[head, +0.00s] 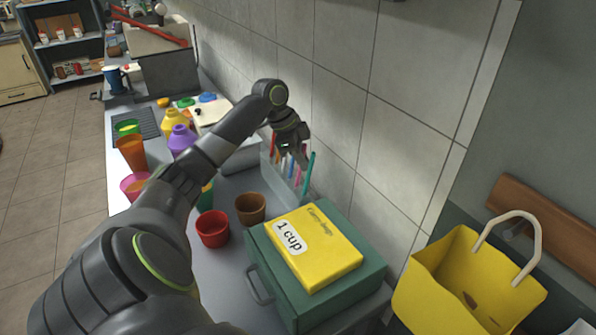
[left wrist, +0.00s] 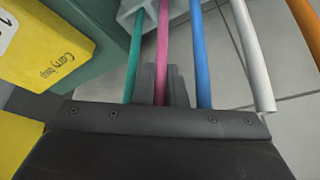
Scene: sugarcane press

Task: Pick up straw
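Several straws stand in a clear holder (head: 268,158) against the tiled wall in the head view. The left wrist view shows a teal straw (left wrist: 134,50), a pink straw (left wrist: 162,40), a blue straw (left wrist: 200,55), a white straw (left wrist: 250,55) and an orange one (left wrist: 308,25) at the edge. My left gripper (head: 297,160) is over the holder, among the straw tops. In the left wrist view its narrow fingers (left wrist: 162,88) sit close on both sides of the pink straw and look shut on it. The pink straw's lower end runs toward the holder (left wrist: 142,12). My right gripper is not seen.
A green box (head: 350,297) with a yellow "1 cup" box (head: 325,255) on top stands near the holder. Red (head: 212,229) and brown (head: 250,209) cups are beside it. A yellow bag (head: 440,285) hangs at right. The tiled wall is close behind.

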